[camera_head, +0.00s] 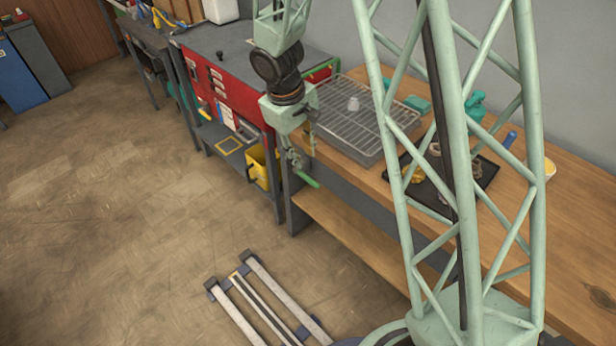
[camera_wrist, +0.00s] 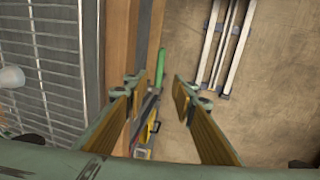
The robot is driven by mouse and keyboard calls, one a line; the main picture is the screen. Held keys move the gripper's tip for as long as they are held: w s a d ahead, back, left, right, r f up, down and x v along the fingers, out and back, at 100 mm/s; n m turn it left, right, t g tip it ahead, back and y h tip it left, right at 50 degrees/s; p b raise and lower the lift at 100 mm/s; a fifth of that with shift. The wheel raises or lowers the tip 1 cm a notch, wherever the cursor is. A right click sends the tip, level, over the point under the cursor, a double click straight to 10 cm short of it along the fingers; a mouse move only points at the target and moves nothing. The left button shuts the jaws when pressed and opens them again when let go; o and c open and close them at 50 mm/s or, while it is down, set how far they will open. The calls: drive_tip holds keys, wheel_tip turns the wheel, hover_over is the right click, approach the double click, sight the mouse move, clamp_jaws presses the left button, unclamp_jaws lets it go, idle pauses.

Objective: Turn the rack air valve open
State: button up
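A green lever handle (camera_head: 309,180), which looks like the rack air valve's handle, sticks out near the front left corner of the wooden bench. It also shows in the wrist view as a green bar (camera_wrist: 160,68) beyond my fingertips, in line with the gap between them. The valve body is too small and covered to make out. My gripper (camera_head: 297,157) hangs pointing down beside the bench corner, just above the handle. In the wrist view my gripper (camera_wrist: 159,84) is open, with nothing between its fingers. I cannot tell whether a finger touches the handle.
A wire rack (camera_head: 352,130) with a small pale cup (camera_head: 353,104) lies on the bench (camera_head: 560,225). A dark tray (camera_head: 480,178) sits farther right. Metal rails (camera_head: 262,300) lie on open floor.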

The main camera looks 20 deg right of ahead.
sight(309, 179)
drive_tip(key=f+b, duration=0.1)
drive_tip(key=f, duration=0.3)
drive_tip(key=d+f+b, duration=0.1)
drive_tip(key=f, duration=0.3)
drive_tip(key=w+d+f+b, duration=0.1)
drive_tip(key=f+b, duration=0.1)
drive_tip(key=f, duration=0.2)
drive_tip(key=shift+c, duration=0.3)
clamp_jaws()
